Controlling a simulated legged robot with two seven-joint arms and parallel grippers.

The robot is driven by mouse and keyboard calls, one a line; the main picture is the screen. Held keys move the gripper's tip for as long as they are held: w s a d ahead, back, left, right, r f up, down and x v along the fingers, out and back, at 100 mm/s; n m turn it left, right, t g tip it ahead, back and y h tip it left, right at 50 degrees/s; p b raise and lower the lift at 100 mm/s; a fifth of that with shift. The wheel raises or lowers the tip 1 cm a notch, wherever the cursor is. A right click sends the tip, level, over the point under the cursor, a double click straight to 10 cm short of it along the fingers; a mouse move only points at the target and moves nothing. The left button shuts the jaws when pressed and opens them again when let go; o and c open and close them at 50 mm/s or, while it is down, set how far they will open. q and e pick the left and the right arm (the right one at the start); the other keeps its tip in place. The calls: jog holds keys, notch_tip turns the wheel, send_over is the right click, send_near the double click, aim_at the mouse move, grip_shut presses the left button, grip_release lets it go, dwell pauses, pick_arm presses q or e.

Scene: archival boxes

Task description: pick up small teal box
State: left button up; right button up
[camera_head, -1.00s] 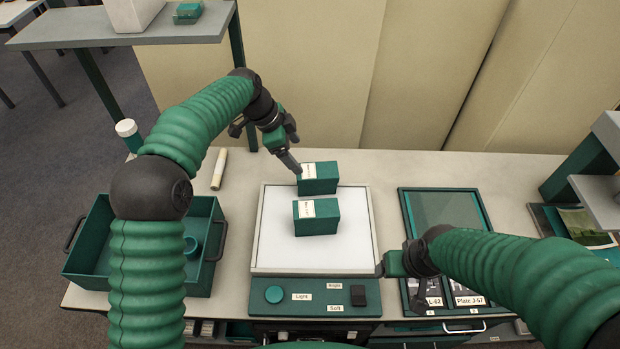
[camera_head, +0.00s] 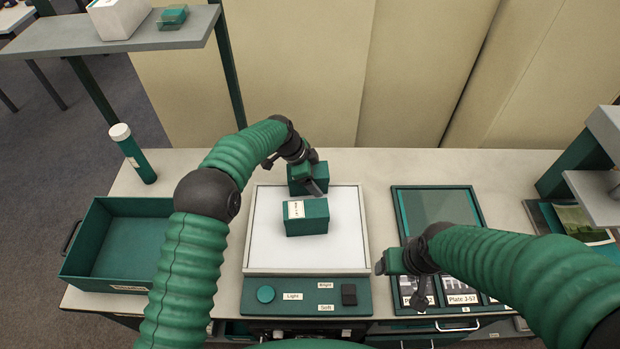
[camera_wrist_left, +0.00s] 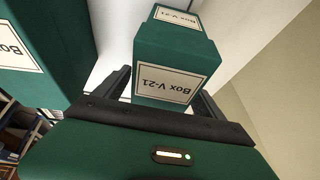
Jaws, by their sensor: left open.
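Two teal boxes with white labels stand on the white light panel (camera_head: 262,240). The front box (camera_head: 306,221) is in plain view. The back box (camera_head: 294,187) is partly hidden by my left gripper (camera_head: 312,183), which is over it. In the left wrist view, a teal box labelled Box V-21 (camera_wrist_left: 175,55) lies between the two open fingers of my left gripper (camera_wrist_left: 163,92). I cannot tell whether they touch it. Another teal box (camera_wrist_left: 40,50) shows close at the left. My right gripper (camera_head: 402,270) hangs at the panel's right side; its jaws are unclear.
A teal tray (camera_head: 130,245) stands at the left, with a capped tube (camera_head: 133,153) behind it. A framed teal case (camera_head: 438,208) lies right of the panel. A grey shelf (camera_head: 150,38) is at the upper left. Tall cream panels (camera_head: 300,80) stand behind the table.

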pick_arm(q)
jog(key=shift+d, duration=0.1)
jog(key=shift+a+f+b, duration=0.25)
jog(key=shift+a+b, duration=0.05)
jog(key=shift+a, duration=0.5)
jog(key=shift+d, duration=0.55)
jog(key=c, duration=0.4)
jog(key=shift+a, duration=0.35)
jog(key=c, duration=0.9)
grip_shut()
jog(key=shift+d, duration=0.1)
